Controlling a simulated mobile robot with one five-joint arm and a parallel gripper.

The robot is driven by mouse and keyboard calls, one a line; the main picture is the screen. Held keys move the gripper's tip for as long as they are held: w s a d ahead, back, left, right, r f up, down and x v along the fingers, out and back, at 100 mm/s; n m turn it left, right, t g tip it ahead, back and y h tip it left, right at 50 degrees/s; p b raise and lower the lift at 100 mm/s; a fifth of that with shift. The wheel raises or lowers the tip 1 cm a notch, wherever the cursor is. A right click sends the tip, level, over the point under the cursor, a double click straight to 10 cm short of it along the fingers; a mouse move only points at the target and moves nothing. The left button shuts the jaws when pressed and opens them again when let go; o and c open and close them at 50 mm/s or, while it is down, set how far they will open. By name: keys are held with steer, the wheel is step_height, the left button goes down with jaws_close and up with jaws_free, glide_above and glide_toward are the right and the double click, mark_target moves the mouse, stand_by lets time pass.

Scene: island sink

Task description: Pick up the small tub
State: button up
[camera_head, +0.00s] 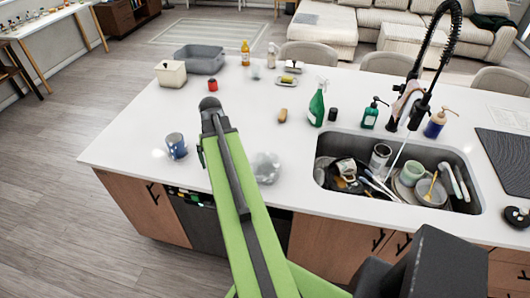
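A grey open tub (199,59) stands at the far left of the white island counter. A small cream box-like tub with a dark knob on top (171,75) stands just in front and left of it. I cannot tell for sure which one is the small tub. My green arm reaches up over the counter from the bottom of the picture. Its dark end, my gripper (210,106), is in front of both tubs and apart from them. The fingers are not clear, so I cannot tell whether it is open or shut.
A blue mug (176,146) stands left of my arm, and a clear container (265,167) right of it. The counter's left front is mostly clear.

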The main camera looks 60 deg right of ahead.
steer(key=s+d+r+m+p, duration=0.45)
steer(key=s+d+r, duration=0.45)
steer(key=s+d, duration=0.35)
steer(key=b, duration=1.2)
glide_above(266, 174)
step_height(266, 174, down, 13)
step_height(266, 174, down, 5)
steer(key=b, duration=0.5)
steer(key=shift+d+f, duration=0.1)
steer(key=shift+f, duration=0.1)
steer(key=shift+r, duration=0.15)
steer(key=c, duration=1.2)
